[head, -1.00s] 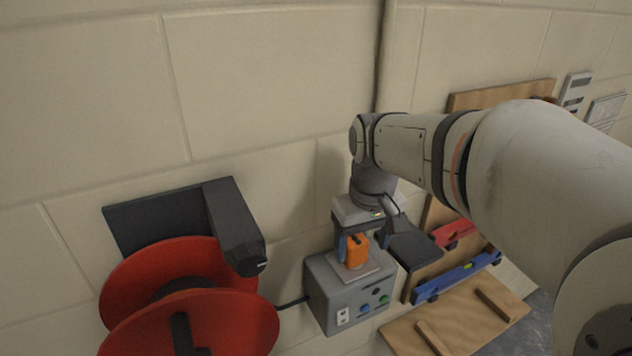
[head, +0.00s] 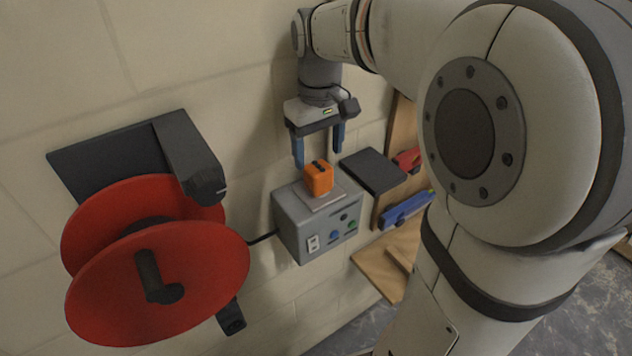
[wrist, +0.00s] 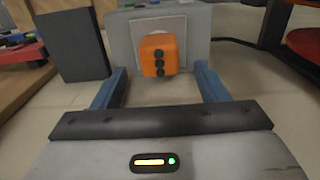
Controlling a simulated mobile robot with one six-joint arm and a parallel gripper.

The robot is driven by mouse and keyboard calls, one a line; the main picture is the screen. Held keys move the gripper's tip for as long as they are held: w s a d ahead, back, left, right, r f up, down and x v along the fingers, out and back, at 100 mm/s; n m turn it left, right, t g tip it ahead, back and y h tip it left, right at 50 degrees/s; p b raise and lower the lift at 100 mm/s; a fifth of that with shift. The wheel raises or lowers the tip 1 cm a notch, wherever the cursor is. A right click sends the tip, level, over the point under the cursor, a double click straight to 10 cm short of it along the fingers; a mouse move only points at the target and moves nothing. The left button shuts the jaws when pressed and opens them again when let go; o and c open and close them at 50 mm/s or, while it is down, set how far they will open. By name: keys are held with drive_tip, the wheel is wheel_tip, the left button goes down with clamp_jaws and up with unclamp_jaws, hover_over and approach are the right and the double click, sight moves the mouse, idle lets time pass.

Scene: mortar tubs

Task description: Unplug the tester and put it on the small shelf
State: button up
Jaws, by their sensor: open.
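The orange tester (head: 318,179) stands upright on a pale plate (head: 332,197) on top of the grey box (head: 290,225). Whether it is seated in a socket is hidden. In the wrist view the tester (wrist: 158,55) shows dark round spots on its near face. My gripper (head: 319,153) is open, with its blue fingers above the tester and apart from it. In the wrist view the tester appears between the fingers, beyond their tips. A dark flat shelf (head: 373,171) is right of the grey box, its top empty; it also shows in the wrist view (wrist: 72,45).
A red cable reel (head: 160,285) on a dark wall bracket (head: 100,165) stands left of the box, with a black cable between them. Right of the shelf, a red tool (head: 407,160) and a blue level (head: 406,208) are on a wooden board. The wall is close behind.

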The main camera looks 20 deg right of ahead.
sight(319, 166)
wheel_tip(319, 166, down, 8)
drive_tip(key=b, duration=0.5)
drive_tip(key=shift+r, duration=0.2)
drive_tip(key=shift+c, duration=0.4)
idle(0.4)
drive_tip(key=shift+r, duration=0.1)
drive_tip(key=c, duration=1.3)
drive_tip(key=shift+r+p, duration=2.5)
drive_tip(key=shift+r, duration=0.5)
drive_tip(key=shift+c, duration=0.2)
